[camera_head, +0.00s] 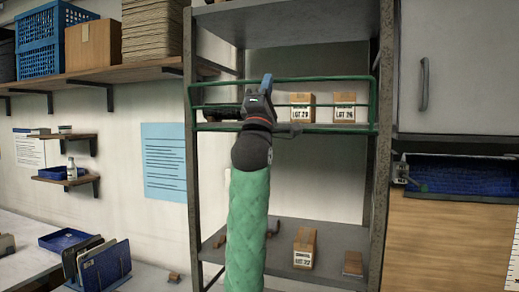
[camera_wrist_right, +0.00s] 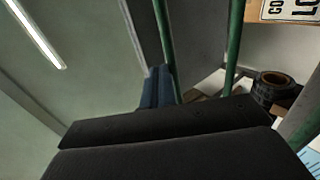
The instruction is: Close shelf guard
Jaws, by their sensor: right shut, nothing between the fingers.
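The shelf guard (camera_head: 318,80) is a green tube frame standing across the front of the middle shelf (camera_head: 340,129) of a grey metal rack. Whether it sits fully against the posts I cannot tell. My right gripper (camera_head: 266,82) is at the guard's top bar, left of its middle, with blue fingertips shut and empty. In the right wrist view, the blue fingertips (camera_wrist_right: 155,88) are beside a green bar of the guard (camera_wrist_right: 164,45); contact is unclear. My left gripper is not in view.
Behind the guard stand two labelled boxes (camera_head: 302,107) (camera_head: 344,107). A dark roll (camera_wrist_right: 273,88) shows in the right wrist view. Rack posts (camera_head: 382,110) flank the guard. A grey cabinet (camera_head: 460,70) is at right; a box (camera_head: 304,247) is on the lower shelf.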

